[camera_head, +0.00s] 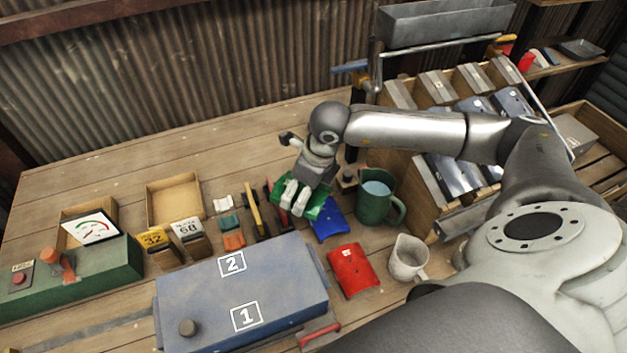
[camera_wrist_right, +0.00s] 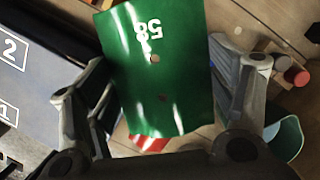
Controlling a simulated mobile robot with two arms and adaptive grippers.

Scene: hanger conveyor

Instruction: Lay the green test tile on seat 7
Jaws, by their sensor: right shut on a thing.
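The green test tile (camera_head: 318,203) is in my right gripper (camera_head: 293,205), above the bench beside a blue tile. In the right wrist view the tile (camera_wrist_right: 152,90) shows a white 58, upside down, and small holes. The right gripper's fingers (camera_wrist_right: 165,85) stand at its two sides, shut on it. I cannot make out a seat marked 7. The blue-grey box (camera_head: 205,300) on the bench carries the numbers 1 and 2. My left gripper is not in view.
A blue tile (camera_head: 328,228) and a red tile (camera_head: 353,270) lie on the bench. A green mug (camera_head: 372,208) and a pale jug (camera_head: 407,262) stand to the right. A sloped wooden rack (camera_head: 435,196) holds dark tiles. The back left bench is clear.

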